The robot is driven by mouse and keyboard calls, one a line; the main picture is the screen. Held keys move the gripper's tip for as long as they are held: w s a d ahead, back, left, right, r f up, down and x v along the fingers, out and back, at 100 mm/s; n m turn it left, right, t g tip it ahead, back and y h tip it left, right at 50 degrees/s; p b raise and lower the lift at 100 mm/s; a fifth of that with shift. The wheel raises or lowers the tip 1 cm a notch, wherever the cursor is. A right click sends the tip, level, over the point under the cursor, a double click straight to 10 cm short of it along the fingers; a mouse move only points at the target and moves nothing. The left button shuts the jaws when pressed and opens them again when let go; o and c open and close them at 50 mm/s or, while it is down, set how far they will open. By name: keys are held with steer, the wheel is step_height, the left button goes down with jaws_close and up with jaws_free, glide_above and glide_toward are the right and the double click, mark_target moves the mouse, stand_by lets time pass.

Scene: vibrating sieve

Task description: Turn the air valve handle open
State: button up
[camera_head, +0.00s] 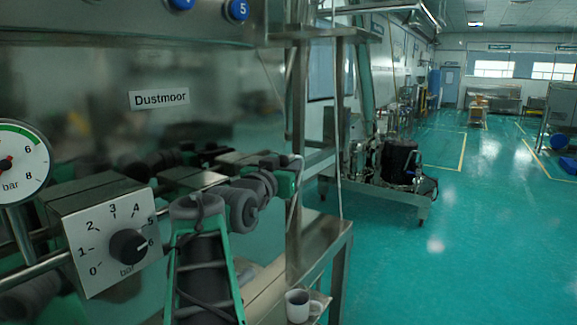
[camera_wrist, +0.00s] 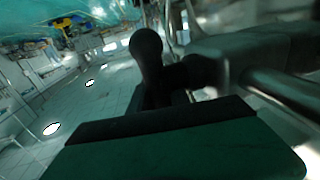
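In the wrist view a dark, rounded, knob-like lever (camera_wrist: 147,50) stands up just beyond the green front of my gripper (camera_wrist: 165,118). It looks like the air valve handle, but I cannot be sure. A dark stub joins it on the right, near a metal pipe (camera_wrist: 285,88). The knob is close to my gripper; whether they touch does not show. My gripper's fingers cannot be made out clearly. In the head view my green and dark grey arm rises at the middle and bends right; neither the handle nor the fingertips stand out there.
A pressure gauge (camera_head: 18,162) and a box with a black bar knob (camera_head: 129,246), set near 6, stand at the left. A steel panel labelled Dustmoor (camera_head: 160,99) is behind. A mug (camera_head: 298,305) stands on a low steel shelf. The teal floor (camera_head: 480,225) at right is open.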

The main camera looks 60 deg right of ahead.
jaws_close()
